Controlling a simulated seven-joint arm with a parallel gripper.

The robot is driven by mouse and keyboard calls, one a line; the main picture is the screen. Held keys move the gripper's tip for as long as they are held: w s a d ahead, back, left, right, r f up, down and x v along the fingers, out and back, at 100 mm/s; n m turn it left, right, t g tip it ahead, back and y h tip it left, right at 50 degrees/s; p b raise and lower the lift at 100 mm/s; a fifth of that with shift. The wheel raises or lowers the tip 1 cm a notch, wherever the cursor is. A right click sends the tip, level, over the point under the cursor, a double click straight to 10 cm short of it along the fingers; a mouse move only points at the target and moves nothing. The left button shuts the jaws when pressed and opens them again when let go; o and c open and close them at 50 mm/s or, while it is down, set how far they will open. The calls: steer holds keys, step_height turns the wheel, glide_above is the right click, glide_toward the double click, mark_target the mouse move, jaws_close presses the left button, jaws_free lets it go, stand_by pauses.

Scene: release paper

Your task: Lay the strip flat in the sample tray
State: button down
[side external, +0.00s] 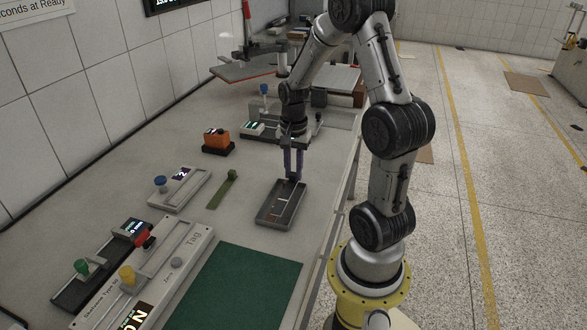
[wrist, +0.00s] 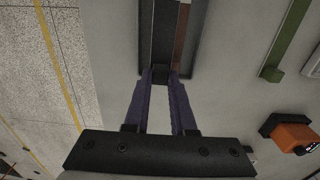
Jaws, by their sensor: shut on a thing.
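My gripper (side external: 293,178) points down at the tray's far end. Its purple fingers (wrist: 166,76) are shut on a small dark block (wrist: 160,74). I cannot tell whether this block is part of the strip. A reddish-brown band (wrist: 182,28) runs lengthwise along the tray's right side in the wrist view. A short pale mark (side external: 285,201) shows inside the tray.
A green bar (side external: 222,192) lies left of the tray. An orange device (side external: 216,139) and a pale fixture with a blue knob (side external: 180,188) stand farther left. A green mat (side external: 245,288) lies in front. The bench edge is close on the right.

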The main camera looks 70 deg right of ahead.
steer(key=shift+f, duration=0.25)
steer(key=c, duration=0.8)
jaws_free()
steer(key=shift+o, duration=0.2)
steer(key=shift+r, duration=0.1)
step_height(320, 180, up, 13)
steer(key=s+a+r+n+t, duration=0.2)
steer(key=s+a+n, duration=0.1)
steer(key=a+n, duration=0.6)
steer(key=s+a+r+n+t, duration=0.2)
steer(key=s+a+n+t, duration=0.1)
steer(key=a+n, duration=0.6)
steer(key=s+a, duration=0.1)
steer(key=a, duration=0.2)
steer(key=shift+s+a+t, duration=0.2)
steer(key=shift+a+t, duration=0.1)
steer(key=shift+a, duration=0.05)
